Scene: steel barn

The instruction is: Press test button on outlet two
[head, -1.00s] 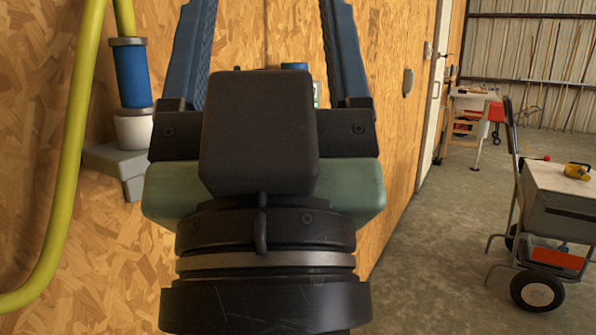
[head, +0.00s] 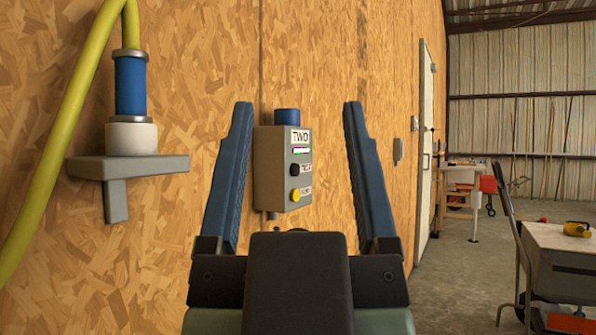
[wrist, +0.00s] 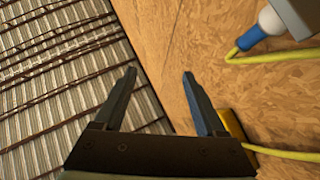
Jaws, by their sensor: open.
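The grey outlet box marked TWO (head: 268,170) is on the wooden wall in the head view. Its face has a lit green strip (head: 301,151), a black button (head: 295,170) and a yellow button (head: 295,195). The small labels beside the buttons are too blurred to read surely. A blue cylindrical part (head: 287,116) sits on top. My gripper (head: 297,105) is open and empty, with its blue fingers appearing on either side of the box. I see no contact. The wrist view shows the open fingers (wrist: 158,74); the box's face is not visible there.
At left, a blue and white plug (head: 131,88) with a yellow cable (head: 75,110) stands on a grey wall bracket (head: 128,168). A white door (head: 427,140) is further along the wall. A cart (head: 565,260) stands at right on open concrete floor.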

